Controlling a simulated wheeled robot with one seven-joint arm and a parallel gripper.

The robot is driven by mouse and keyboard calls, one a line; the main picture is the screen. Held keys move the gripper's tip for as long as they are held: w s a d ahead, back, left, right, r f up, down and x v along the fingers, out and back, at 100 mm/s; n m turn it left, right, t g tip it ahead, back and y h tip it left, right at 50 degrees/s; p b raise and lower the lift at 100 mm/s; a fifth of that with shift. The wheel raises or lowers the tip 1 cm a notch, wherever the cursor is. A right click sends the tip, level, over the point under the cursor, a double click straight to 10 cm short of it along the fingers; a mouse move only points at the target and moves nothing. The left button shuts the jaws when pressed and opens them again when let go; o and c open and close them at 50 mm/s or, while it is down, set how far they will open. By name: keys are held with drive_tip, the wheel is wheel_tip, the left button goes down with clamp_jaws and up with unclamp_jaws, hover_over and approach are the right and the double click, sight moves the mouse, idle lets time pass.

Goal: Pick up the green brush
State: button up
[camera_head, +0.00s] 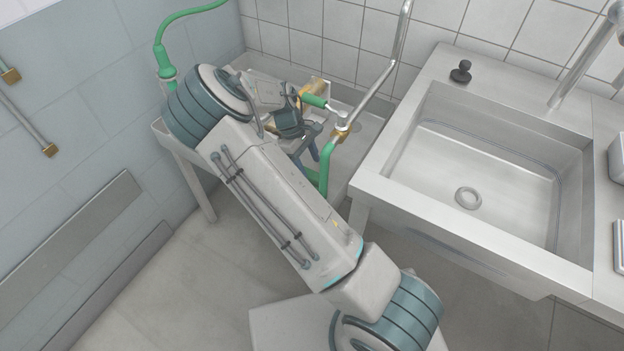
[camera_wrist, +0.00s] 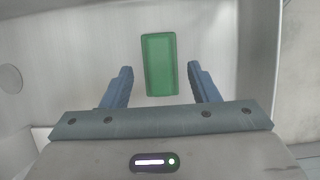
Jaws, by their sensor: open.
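The green brush shows in the wrist view as a green rectangular block (camera_wrist: 160,64) on the pale floor of a basin. My gripper (camera_wrist: 160,80) is open, its two blue-grey fingers to the left and right of the block's near end, with a gap on each side. I cannot tell how high the fingertips are above it. In the head view my gripper (camera_head: 308,150) reaches down into the low basin in the corner, partly hidden behind my arm. I cannot make out the block in the head view.
A low basin (camera_head: 372,135) stands in the tiled corner. A green hose with a metal pipe and a green-handled valve (camera_head: 340,125) rises close to my gripper.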

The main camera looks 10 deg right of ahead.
sight(312, 174)
drive_tip(key=shift+w+x, duration=0.15)
drive_tip(key=shift+x, duration=0.8)
drive_tip(key=shift+w+x, duration=0.1)
drive_tip(key=shift+x, duration=0.8)
drive_tip(key=shift+a+f, duration=0.15)
drive_tip(key=c, duration=1.1)
